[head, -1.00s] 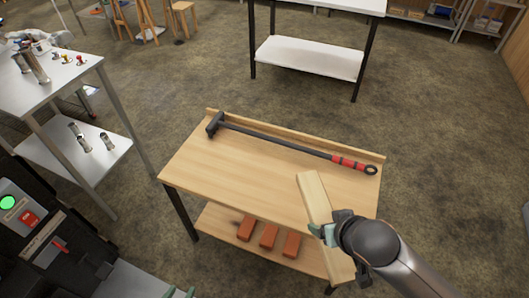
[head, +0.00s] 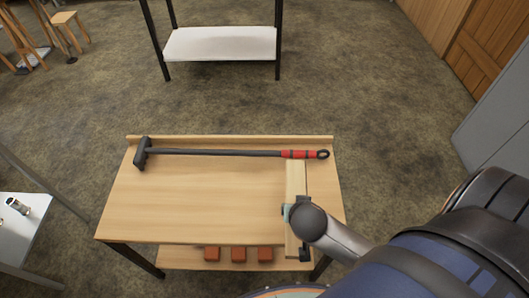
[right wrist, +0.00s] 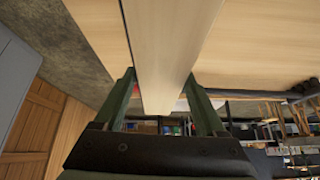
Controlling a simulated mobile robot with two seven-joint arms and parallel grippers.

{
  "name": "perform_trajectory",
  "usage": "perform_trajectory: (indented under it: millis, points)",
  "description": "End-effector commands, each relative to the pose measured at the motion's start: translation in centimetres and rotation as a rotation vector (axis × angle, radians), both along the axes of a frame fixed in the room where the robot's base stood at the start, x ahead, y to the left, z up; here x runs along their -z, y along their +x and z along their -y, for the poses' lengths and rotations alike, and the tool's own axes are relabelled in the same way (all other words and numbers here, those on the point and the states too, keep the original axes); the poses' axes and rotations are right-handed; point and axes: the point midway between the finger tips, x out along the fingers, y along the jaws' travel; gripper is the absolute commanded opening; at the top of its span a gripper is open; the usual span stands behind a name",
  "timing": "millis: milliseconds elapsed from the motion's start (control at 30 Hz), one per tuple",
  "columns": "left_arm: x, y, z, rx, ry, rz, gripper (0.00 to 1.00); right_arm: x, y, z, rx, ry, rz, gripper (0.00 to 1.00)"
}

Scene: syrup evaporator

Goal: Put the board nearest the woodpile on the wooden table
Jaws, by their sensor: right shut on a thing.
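The board (head: 295,180), pale and long, is in my right gripper (head: 289,212) over the right part of the wooden table (head: 190,200). Its far end is by the red grip of a long-handled tool, and its near end reaches past the table's front edge. Whether it touches the tabletop I cannot tell. In the right wrist view the board (right wrist: 168,50) runs between the two green fingers of my right gripper (right wrist: 165,95), which is shut on it. My left gripper is out of view. No woodpile shows.
The long-handled tool (head: 215,153) lies along the table's back edge. Several orange bricks (head: 238,254) sit on the lower shelf. A white-shelved stand (head: 220,43) is behind, and a metal table (head: 20,235) is at left. The middle and left of the tabletop are clear.

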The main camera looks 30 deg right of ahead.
Motion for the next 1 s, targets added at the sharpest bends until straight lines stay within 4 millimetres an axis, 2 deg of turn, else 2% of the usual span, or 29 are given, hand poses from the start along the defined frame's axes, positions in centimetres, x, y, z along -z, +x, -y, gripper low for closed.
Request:
perform_trajectory:
  millis: [33,267,400,500,767,1000]
  points:
    - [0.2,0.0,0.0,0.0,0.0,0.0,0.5,0.4,1.4,0.0,0.0,-0.002,0.006,0.0]
    - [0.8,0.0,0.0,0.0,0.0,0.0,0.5,2.6,6.3,-0.4,-0.002,-0.002,0.005,0.0]
    - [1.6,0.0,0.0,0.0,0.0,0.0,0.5,5.4,8.3,-0.5,-0.002,-0.003,0.002,0.0]
    - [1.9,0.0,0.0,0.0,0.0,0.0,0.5,6.7,9.5,-0.6,-0.002,-0.002,0.002,0.0]
    - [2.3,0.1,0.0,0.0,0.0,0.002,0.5,8.4,10.8,-0.8,-0.002,0.0,0.002,0.0]
    - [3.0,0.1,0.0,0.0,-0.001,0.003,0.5,11.4,11.0,-0.7,-0.003,-0.002,-0.001,0.0]
